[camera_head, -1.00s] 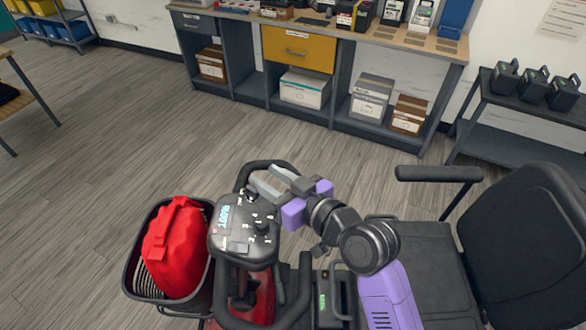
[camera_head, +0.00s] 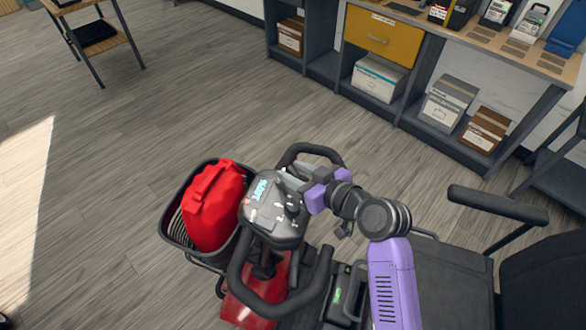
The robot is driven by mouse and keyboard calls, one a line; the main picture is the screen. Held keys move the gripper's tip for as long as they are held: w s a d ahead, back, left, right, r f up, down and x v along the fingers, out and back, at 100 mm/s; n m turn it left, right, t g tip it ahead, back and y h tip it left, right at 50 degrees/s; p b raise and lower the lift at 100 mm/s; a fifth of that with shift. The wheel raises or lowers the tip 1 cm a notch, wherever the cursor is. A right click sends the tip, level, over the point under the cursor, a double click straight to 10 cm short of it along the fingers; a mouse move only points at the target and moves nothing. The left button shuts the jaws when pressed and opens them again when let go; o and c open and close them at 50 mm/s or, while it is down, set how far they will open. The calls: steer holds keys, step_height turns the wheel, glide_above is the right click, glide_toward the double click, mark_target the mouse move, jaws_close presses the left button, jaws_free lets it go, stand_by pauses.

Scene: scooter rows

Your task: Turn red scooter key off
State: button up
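The red scooter (camera_head: 244,300) stands low in the middle of the view. Its dark console (camera_head: 268,222) has a lit blue display (camera_head: 262,190), small pale markings and dark knobs, with black loop handlebars around it. The key is too small to make out for sure among these controls. My gripper (camera_head: 290,163) reaches in from the right over the console's far right edge. Its two grey fingers are apart, with nothing seen between them. Whether a finger touches the console cannot be told.
A black basket (camera_head: 176,240) holding a red bag (camera_head: 211,205) is on the scooter's left. The black seat (camera_head: 450,285) and armrest (camera_head: 497,204) are at right. A workbench (camera_head: 480,50) with boxes stands behind. Open floor (camera_head: 120,150) lies to the left.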

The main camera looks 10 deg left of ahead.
steer(key=shift+w+a+f, duration=0.15)
steer(key=shift+w+a, duration=0.1)
jaws_close()
